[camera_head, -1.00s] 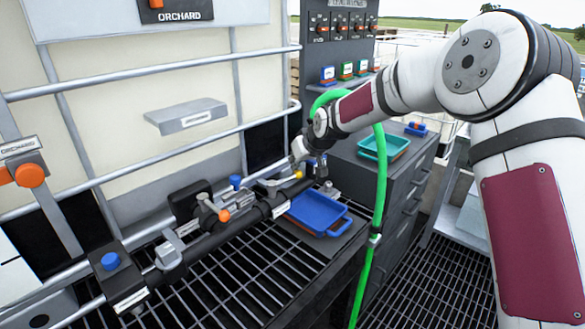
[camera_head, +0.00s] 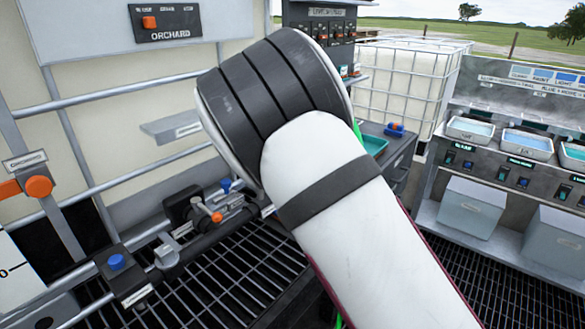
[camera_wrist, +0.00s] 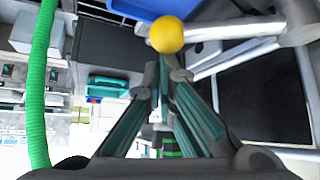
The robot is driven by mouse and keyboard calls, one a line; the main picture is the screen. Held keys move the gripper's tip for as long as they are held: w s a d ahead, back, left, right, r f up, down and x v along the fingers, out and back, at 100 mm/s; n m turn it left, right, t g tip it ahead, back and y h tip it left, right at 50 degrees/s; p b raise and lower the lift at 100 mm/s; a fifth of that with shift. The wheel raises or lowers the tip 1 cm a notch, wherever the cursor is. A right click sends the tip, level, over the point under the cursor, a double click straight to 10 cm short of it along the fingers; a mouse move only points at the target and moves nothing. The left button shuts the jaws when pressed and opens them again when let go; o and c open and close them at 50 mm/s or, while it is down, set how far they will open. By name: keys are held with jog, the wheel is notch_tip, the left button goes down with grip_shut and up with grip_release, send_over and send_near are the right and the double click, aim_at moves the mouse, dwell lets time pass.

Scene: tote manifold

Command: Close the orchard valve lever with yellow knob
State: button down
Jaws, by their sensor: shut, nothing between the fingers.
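The yellow knob (camera_wrist: 166,35) shows in the wrist view just beyond my fingertips, at the end of a pale metal lever (camera_wrist: 225,29) that runs off to the right. My gripper (camera_wrist: 163,80) is shut and empty. Its fingertips appear close to the knob; I cannot tell whether they touch it. In the head view my arm hides the yellow knob, its lever and my gripper. The orchard label (camera_head: 170,33) shows on the panel at upper left. Part of the pipe manifold (camera_head: 205,245) shows left of my arm.
An orange-tipped valve (camera_head: 217,217) and a blue knob (camera_head: 225,184) sit on the manifold beside my arm. A green hose (camera_wrist: 42,85) hangs at the left of the wrist view. A blue tray (camera_wrist: 185,9) edges into its top.

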jog(key=s+m+h+p, duration=0.1)
jog(key=s+m+h, duration=0.1)
jog(key=shift+s+m+g+p, duration=0.3)
jog(key=shift+s+m+p, duration=0.05)
jog(key=shift+s+m, duration=0.05)
jog(key=shift+s+a+m+g+h+p, duration=0.15)
jog(key=shift+s+m+g+h+p, duration=0.2)
jog(key=shift+s+m, duration=0.3)
jog(key=shift+s+a+m+g+h, duration=0.2)
jog(key=shift+s+m+h, duration=0.3)
jog(key=shift+s, duration=0.25)
jog(key=shift+s+a+m+g+h+p, duration=0.15)
jog(key=shift+s+m+g+h+p, duration=0.15)
jog(key=shift+s+m, duration=0.4)
jog(key=shift+a+f, duration=0.1)
jog(key=shift+s, duration=0.1)
